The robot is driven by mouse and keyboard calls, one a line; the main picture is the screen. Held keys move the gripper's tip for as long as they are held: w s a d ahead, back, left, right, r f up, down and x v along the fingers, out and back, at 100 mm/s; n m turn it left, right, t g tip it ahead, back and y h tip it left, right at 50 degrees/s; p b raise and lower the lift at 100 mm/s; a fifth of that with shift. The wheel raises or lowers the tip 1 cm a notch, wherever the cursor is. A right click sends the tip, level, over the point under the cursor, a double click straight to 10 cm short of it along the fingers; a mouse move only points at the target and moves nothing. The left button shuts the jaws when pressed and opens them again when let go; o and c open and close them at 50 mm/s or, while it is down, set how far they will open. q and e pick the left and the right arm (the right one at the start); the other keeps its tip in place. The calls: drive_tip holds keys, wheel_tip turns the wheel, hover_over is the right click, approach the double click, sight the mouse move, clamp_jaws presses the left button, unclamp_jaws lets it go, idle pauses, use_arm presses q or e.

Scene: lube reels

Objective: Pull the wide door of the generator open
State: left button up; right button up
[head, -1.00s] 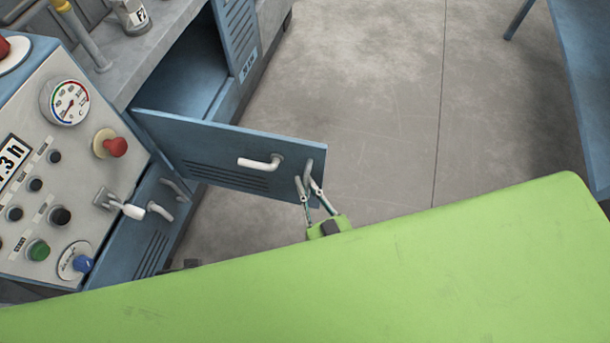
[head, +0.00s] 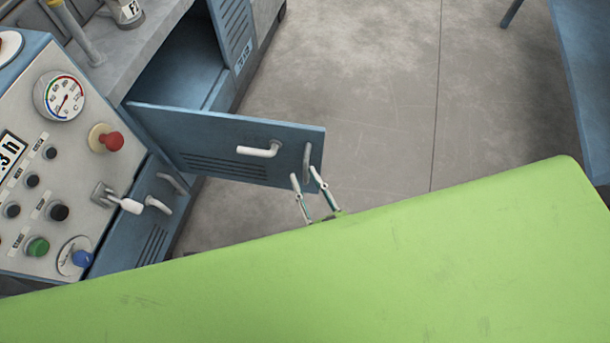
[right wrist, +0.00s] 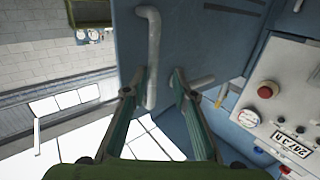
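The wide blue door (head: 225,145) of the generator stands swung out from its compartment, with the opening visible behind it. It carries a white lever handle (head: 258,150) and a bar handle (head: 307,163) near its free edge. My right gripper (head: 306,180) is open at the door's free edge, with its fingertips just below the bar handle. In the right wrist view the fingers (right wrist: 159,72) are spread, and the bar handle (right wrist: 152,50) shows near the left fingertip. No grip on it shows. My left gripper is not in view.
A control panel (head: 75,165) with a gauge, knobs and a red button stands at left. A second blue door (head: 150,235) with handles is below it. A blue table (head: 590,80) is at far right. Concrete floor (head: 375,100) beyond the door is clear.

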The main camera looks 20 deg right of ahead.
drive_tip(key=s+d, duration=0.1)
drive_tip(key=s, duration=0.9)
drive_tip(key=shift+s+d, duration=0.35)
drive_tip(key=shift+s, duration=0.05)
